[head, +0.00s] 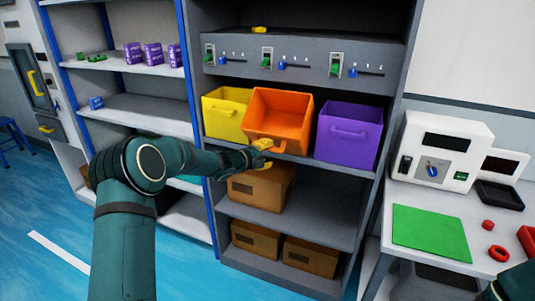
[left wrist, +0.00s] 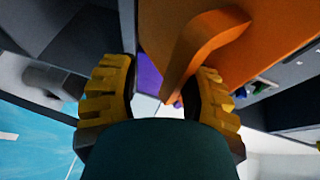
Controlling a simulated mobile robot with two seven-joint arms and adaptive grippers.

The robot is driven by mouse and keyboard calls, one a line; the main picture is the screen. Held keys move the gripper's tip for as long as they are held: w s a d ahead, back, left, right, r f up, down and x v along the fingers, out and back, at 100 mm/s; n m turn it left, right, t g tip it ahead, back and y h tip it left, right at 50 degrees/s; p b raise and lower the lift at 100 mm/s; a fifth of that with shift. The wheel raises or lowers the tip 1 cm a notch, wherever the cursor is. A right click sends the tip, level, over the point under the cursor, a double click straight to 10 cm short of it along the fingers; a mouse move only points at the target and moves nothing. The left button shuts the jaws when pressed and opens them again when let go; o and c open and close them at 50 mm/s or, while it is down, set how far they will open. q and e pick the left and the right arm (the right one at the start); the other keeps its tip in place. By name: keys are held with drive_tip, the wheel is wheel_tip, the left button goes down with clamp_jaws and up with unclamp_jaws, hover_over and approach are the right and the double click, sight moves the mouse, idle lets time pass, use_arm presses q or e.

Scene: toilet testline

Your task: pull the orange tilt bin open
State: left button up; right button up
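The orange tilt bin (head: 290,103) is the middle of three bins on the shelf unit. It leans forward past its neighbours, with its inside showing. My left gripper (head: 263,155) is at the handle on its front. In the left wrist view the bin's orange front (left wrist: 265,35) and handle (left wrist: 195,45) are close. The left gripper (left wrist: 160,100) has its yellow fingers apart. The handle reaches between them, beside the right-hand finger, with a gap to the other finger. Whether it touches is unclear. My right gripper is out of view.
A yellow bin (head: 225,115) and a purple bin (head: 350,135) flank the orange one. Cardboard boxes (head: 262,187) stand on the shelf below. A switch panel (head: 300,62) is above. A table with a green mat (head: 430,232) is at the right.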

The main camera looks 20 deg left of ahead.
use_arm(q)
drive_tip(key=v, duration=1.2)
